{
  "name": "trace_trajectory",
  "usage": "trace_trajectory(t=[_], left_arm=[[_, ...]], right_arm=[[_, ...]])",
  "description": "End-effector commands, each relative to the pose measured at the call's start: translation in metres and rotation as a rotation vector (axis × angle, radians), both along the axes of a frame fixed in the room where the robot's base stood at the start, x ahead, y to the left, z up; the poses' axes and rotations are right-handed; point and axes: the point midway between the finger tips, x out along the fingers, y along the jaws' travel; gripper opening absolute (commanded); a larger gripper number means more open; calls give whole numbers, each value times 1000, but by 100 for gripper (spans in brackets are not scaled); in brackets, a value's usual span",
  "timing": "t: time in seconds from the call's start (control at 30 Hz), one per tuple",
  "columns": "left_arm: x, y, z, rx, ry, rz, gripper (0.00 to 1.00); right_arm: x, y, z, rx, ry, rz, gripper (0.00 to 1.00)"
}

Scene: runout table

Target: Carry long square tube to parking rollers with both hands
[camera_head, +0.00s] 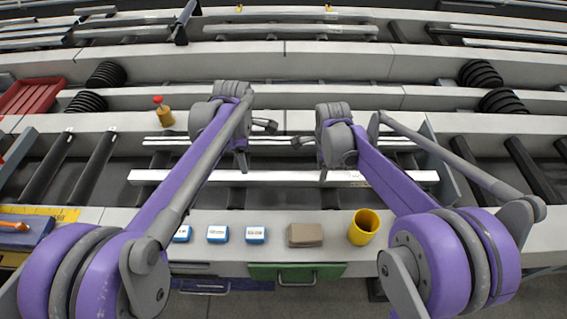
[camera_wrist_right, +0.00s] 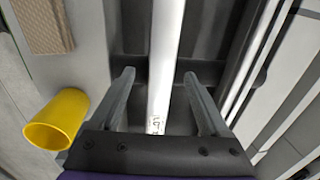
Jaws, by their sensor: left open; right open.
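The long white square tube (camera_head: 283,178) lies level across the near channel, behind the front ledge. My left gripper (camera_head: 243,172) is open, pointing down at the tube left of its middle; its fingertips are hard to make out. My right gripper (camera_head: 323,177) is open over the tube right of its middle. In the right wrist view the tube (camera_wrist_right: 166,50) runs between the spread fingers (camera_wrist_right: 158,73), apart from both, with a small label near the palm. Black ribbed rollers stand in pairs at the back left (camera_head: 106,75) and back right (camera_head: 480,75); which rollers are the parking ones is unclear.
Thin bright rails (camera_head: 285,140) lie behind the tube. A yellow cup (camera_head: 363,227), a brown block (camera_head: 305,235) and several blue-white boxes (camera_head: 217,234) stand on the front ledge.

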Motion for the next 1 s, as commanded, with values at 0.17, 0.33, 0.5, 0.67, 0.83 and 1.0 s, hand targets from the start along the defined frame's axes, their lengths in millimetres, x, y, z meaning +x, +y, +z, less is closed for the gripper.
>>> trace_trajectory(t=[0.17, 0.33, 0.5, 0.67, 0.83, 1.0], left_arm=[[0, 0, 0, 0, 0, 0, 80], [0, 0, 0, 0, 0, 0, 80], [0, 0, 0, 0, 0, 0, 80], [0, 0, 0, 0, 0, 0, 80], [0, 0, 0, 0, 0, 0, 80], [0, 0, 0, 0, -1, -2, 80]], right_arm=[[-4, 0, 38, 0, 0, 0, 80], [-6, 0, 60, 0, 0, 0, 80], [-6, 0, 68, 0, 0, 0, 80], [-6, 0, 68, 0, 0, 0, 80], [-6, 0, 68, 0, 0, 0, 80], [-7, 0, 68, 0, -1, 3, 80]])
